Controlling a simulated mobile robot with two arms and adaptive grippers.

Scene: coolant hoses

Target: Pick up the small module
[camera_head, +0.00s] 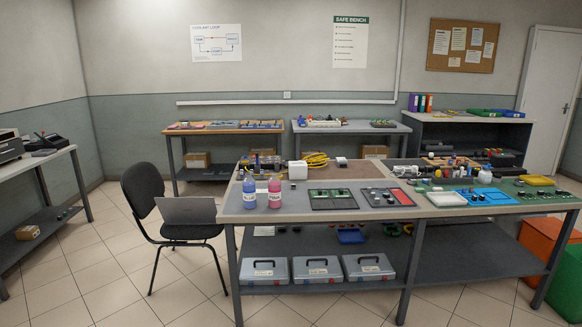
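A large workbench (300,213) stands in the middle of the room with many small parts on it. I cannot tell which item is the small module. Near the front edge lie a dark tray with a green panel (333,199) and a grey and red tray with small dark pieces (388,197). A white block (298,170) and a small white-topped piece (341,162) sit farther back. Neither of my grippers is in view.
A blue bottle (249,190) and a pink bottle (275,190) stand at the bench's left end. A black chair (143,190) with a grey laptop-like panel (187,210) beside it is on the left. Floor at the front left is clear.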

